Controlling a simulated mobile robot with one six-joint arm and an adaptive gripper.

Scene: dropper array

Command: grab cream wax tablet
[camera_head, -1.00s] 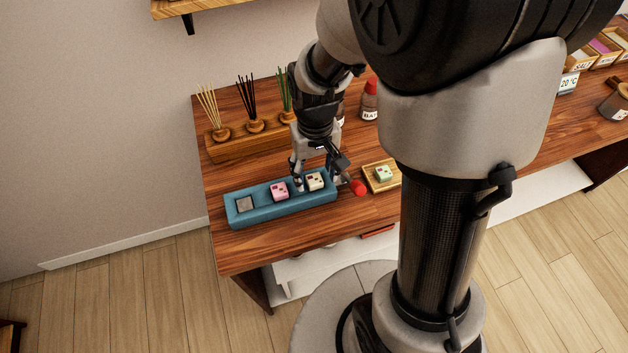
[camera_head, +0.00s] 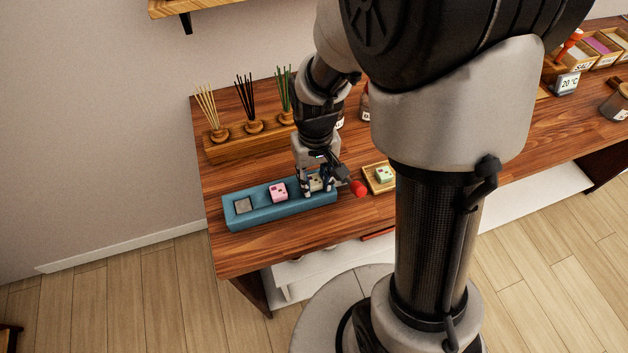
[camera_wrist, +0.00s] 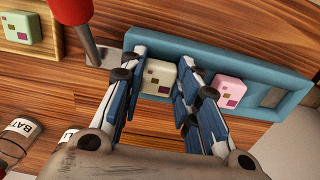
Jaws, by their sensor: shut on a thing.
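The cream wax tablet (camera_head: 316,183) sits in the right-hand part of the blue tray (camera_head: 262,215). In the wrist view the cream tablet (camera_wrist: 158,77) shows small dark, reddish and yellowish squares on its face and lies between my fingers. My gripper (camera_head: 317,185) is down over the tray and shut on the cream tablet, a finger on each side. In the wrist view my gripper (camera_wrist: 157,82) partly covers the tray. The tablet still appears to be in its place in the tray.
A pink tablet (camera_head: 278,191) sits beside it in the tray, then a grey square (camera_head: 243,205). A green tablet (camera_head: 382,174) lies on a wooden tray to the right. A red-handled tool (camera_head: 358,188) is close by. Reed sticks in a wooden stand (camera_head: 245,145) are behind.

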